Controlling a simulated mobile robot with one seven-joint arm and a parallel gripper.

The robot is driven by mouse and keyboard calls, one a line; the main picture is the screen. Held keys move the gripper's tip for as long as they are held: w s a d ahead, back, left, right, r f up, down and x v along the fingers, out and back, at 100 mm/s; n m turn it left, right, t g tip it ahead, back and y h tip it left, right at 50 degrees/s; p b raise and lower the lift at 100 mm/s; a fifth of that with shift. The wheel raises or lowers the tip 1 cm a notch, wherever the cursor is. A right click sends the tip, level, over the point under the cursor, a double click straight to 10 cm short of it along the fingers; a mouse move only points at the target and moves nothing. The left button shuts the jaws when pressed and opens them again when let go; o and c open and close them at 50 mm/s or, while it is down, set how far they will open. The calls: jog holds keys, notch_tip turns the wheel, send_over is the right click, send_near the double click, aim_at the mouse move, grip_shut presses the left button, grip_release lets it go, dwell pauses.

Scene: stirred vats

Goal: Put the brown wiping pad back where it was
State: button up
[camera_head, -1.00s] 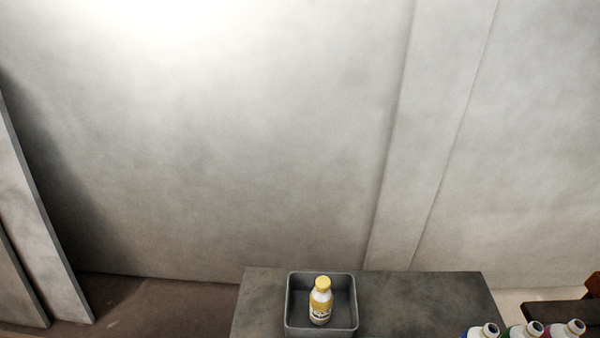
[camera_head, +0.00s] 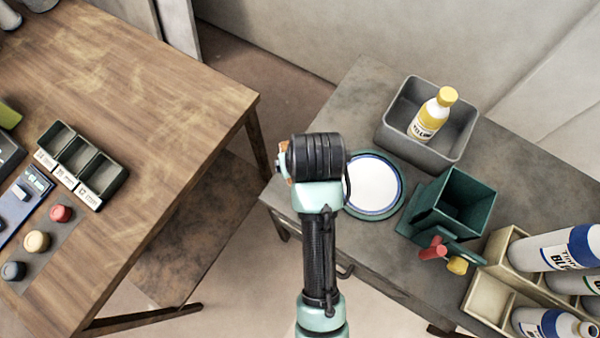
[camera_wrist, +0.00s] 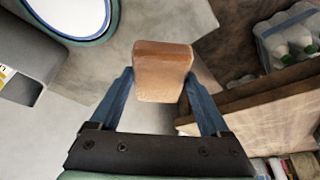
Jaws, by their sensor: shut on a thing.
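The brown wiping pad (camera_wrist: 163,70) is a block with a rounded top edge. In the wrist view my gripper (camera_wrist: 159,88) is shut on it, with a blue finger at each side. The pad is held up in the air, clear of the surfaces seen around it. In the head view my arm reaches up the middle, between the wooden table and the grey bench. My fingers are hidden there behind the wrist. A small orange-brown patch shows at the wrist's left side; I cannot tell if it is the pad.
The wooden table (camera_head: 150,75) holds a three-slot tray (camera_head: 80,163) and round buttons. The grey bench (camera_head: 345,95) holds a grey bin (camera_head: 397,104) with a yellow bottle (camera_head: 433,115), a blue-rimmed plate (camera_head: 375,185), a green box (camera_head: 465,200) and a bottle rack (camera_head: 490,300).

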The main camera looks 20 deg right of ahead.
notch_tip(320, 180, down, 10)
jog(key=shift+b, duration=0.6)
jog(key=shift+f, duration=0.15)
jog(key=o, duration=1.2)
jog(key=shift+c, duration=0.2)
